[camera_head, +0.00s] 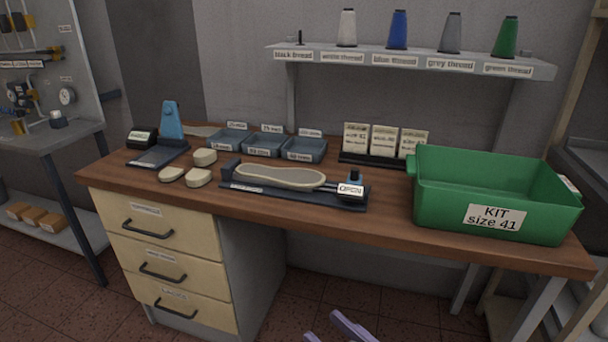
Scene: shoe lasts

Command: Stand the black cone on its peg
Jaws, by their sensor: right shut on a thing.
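My right gripper (334,331) shows only as purple finger parts at the bottom edge, in front of and below the workbench. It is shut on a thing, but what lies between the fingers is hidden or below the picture. The black cone does not show on the shelf or bench. The bare peg (300,38) stands at the left end of the wall shelf (400,55), above the "black thread" label (293,56). My left gripper is not in view.
White (347,28), blue (397,30), grey (451,33) and green (506,37) cones stand along the shelf. On the bench (390,222) below are a green kit crate (430,195), blue trays (265,146), cards (384,140) and a sole in a dark fixture (235,188).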

